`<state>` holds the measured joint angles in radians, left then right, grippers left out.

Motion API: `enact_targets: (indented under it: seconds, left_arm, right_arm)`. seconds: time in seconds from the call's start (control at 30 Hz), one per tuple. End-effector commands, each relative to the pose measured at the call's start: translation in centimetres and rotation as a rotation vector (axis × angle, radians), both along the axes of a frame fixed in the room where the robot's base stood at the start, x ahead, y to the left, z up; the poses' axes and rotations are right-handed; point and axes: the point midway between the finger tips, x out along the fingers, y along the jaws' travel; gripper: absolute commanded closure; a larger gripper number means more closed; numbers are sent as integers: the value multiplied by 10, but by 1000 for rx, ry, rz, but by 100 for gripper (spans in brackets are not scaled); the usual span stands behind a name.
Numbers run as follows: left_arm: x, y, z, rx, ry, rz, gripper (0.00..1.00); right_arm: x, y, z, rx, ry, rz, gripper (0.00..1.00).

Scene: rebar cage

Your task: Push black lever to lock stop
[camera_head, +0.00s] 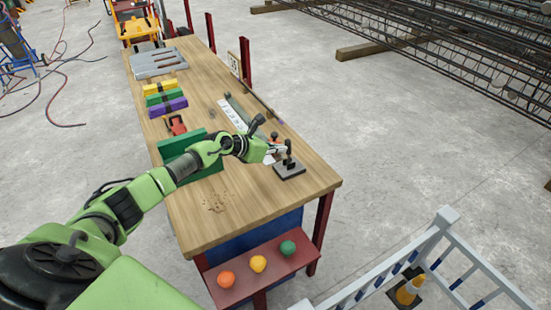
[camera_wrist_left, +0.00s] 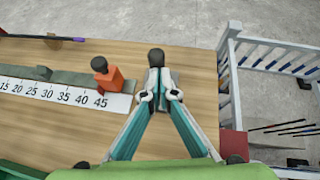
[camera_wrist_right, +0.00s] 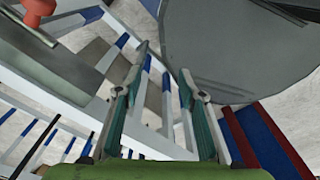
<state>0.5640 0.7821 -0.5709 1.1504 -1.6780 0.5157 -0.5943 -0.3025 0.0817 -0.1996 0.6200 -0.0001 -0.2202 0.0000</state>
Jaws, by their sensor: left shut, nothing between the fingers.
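The black lever (camera_head: 289,148) stands on a dark base plate (camera_head: 290,173) near the right edge of the workbench. In the left wrist view the lever's black knob (camera_wrist_left: 156,56) shows just beyond the fingertips. My left gripper (camera_head: 275,153) is shut and empty, close beside the lever; I cannot tell whether it touches. The orange stop (camera_wrist_left: 113,79) with a black knob sits at the 45 end of the white ruler (camera_wrist_left: 62,92), left of the lever in that view. My right gripper (camera_wrist_right: 165,65) is open and empty, away from the bench top.
The wooden workbench (camera_head: 215,225) carries green (camera_head: 182,142), yellow and purple blocks and a grey tray (camera_head: 158,62). A red shelf (camera_head: 245,281) with three coloured balls sits at its near end. A white railing (camera_head: 400,262) stands at the right.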

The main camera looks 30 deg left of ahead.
Motion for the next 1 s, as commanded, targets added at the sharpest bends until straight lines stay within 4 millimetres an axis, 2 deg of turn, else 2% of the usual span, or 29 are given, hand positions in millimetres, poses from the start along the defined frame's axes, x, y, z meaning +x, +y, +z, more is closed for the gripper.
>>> enact_targets:
  seconds: [0.27,0.5,0.63,1.0]
  left_arm:
    - [24,-12,9,1,-5,-2,100]
    - [40,-22,10,0,-3,-2,100]
    - [47,-26,10,-1,-3,-1,100]
    - [55,-31,10,-1,-3,-1,100]
  right_arm:
    - [2,-10,-5,-12,-3,3,63]
    - [3,6,-13,7,-3,-2,63]
    - [3,10,-17,12,-3,-3,63]
    - [3,4,-22,5,-3,-1,63]
